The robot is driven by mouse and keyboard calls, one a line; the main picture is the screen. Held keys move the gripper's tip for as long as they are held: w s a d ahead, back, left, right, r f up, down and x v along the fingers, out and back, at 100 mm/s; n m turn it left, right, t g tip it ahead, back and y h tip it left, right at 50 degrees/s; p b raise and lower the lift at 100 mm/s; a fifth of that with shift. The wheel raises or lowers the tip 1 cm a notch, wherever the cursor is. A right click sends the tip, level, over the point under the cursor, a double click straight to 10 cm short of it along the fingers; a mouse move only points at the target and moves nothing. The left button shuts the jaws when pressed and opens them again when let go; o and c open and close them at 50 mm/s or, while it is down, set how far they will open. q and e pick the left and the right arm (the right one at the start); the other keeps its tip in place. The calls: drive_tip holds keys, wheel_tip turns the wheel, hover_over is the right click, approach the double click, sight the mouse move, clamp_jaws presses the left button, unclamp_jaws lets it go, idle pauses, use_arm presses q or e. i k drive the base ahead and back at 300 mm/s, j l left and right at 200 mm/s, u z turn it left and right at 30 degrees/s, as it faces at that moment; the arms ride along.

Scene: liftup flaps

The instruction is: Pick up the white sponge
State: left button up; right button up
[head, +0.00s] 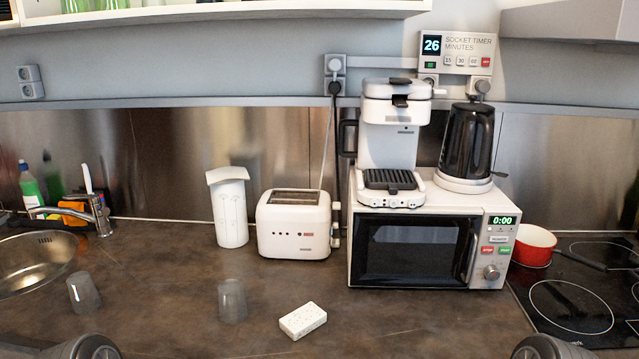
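The white sponge (303,320) is a small pale block with speckles. It lies flat on the dark countertop, near the bottom centre of the head view. Nothing touches it. A rounded grey part of my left arm shows at the bottom left edge, and a rounded dark part of my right arm shows at the bottom right edge. Both are well apart from the sponge. The fingers of both grippers are out of the picture.
A clear glass (232,300) stands just left of the sponge; another glass (83,292) is farther left. Behind are a white toaster (293,241), a white canister (230,212) and a microwave (418,250). A sink (38,262) is left, a stove (585,305) right. Counter right of the sponge is clear.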

sight(301, 322)
drive_tip(key=u, duration=1.7)
drive_tip(key=k+l, duration=0.25)
drive_tip(key=k, duration=0.25)
